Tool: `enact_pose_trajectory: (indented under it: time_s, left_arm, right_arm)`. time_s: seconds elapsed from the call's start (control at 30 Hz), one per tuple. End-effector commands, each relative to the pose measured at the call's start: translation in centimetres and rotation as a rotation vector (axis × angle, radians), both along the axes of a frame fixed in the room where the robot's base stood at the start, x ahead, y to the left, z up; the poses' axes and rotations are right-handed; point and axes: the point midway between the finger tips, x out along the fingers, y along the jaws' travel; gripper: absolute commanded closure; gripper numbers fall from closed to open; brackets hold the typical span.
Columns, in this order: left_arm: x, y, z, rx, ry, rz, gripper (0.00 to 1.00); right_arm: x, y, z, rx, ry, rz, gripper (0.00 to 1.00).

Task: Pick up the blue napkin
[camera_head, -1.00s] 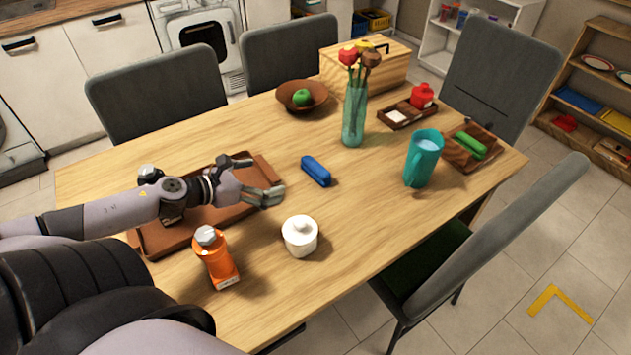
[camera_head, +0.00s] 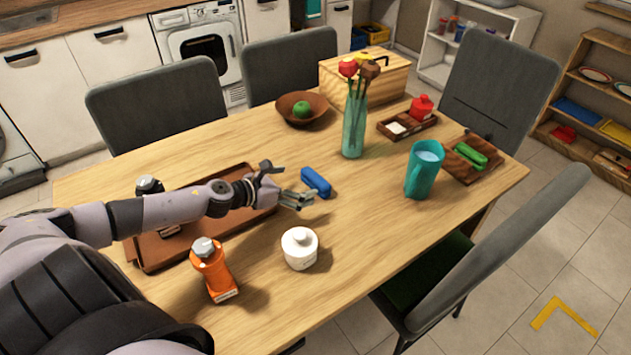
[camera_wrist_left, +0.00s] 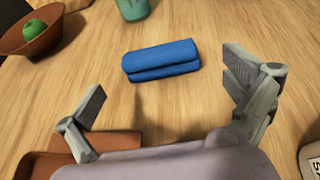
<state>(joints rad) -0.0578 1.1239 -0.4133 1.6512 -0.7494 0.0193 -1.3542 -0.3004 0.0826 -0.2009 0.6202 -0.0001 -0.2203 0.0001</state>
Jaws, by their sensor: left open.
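The blue napkin (camera_head: 316,182) is a folded or rolled bundle lying on the wooden table (camera_head: 365,255), near its middle. In the left wrist view the napkin (camera_wrist_left: 161,60) lies ahead of the two spread fingers, nearer the top of the picture. My left gripper (camera_head: 284,186) is just left of the napkin in the head view, apart from it. The left gripper (camera_wrist_left: 165,105) is open with nothing between its fingers. My right gripper is in neither current view.
A brown tray (camera_head: 150,250) lies under my left arm. An orange bottle (camera_head: 213,272) and a white lidded pot (camera_head: 299,248) stand nearer. A glass vase (camera_head: 354,130) with flowers, a wooden bowl (camera_head: 292,108) and a teal pitcher (camera_head: 423,170) stand around the napkin.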

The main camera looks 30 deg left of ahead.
Motion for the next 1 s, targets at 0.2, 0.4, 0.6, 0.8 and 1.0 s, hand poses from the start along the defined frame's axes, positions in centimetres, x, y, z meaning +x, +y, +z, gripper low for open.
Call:
enact_pose_trajectory:
  time_s: [0.2, 0.4, 0.6, 0.8, 1.0]
  left_arm:
    - [1.4, -0.5, -0.5, -0.002, -0.001, -0.001, 0.0]
    - [2.5, -0.7, -1.0, -0.004, -0.001, 0.0, 0.0]
    - [5.0, -1.3, -2.4, -0.003, -0.001, 0.0, 0.0]
    - [6.0, -1.6, -3.0, -0.002, 0.0, -0.001, 0.0]
    - [6.0, -1.6, -3.1, 0.0, 0.001, -0.002, 0.01]
  right_arm:
    - [0.0, 0.0, 0.5, 0.0, 0.001, 0.0, 0.39]
    - [-0.1, 0.0, 0.8, 0.0, 0.001, -0.001, 0.39]
    - [-0.1, 0.2, 1.3, 0.002, 0.0, -0.002, 0.39]
    - [0.0, 0.4, 1.4, 0.005, 0.001, -0.003, 0.39]
    - [0.0, 0.4, 1.4, 0.005, 0.0, -0.003, 0.39]
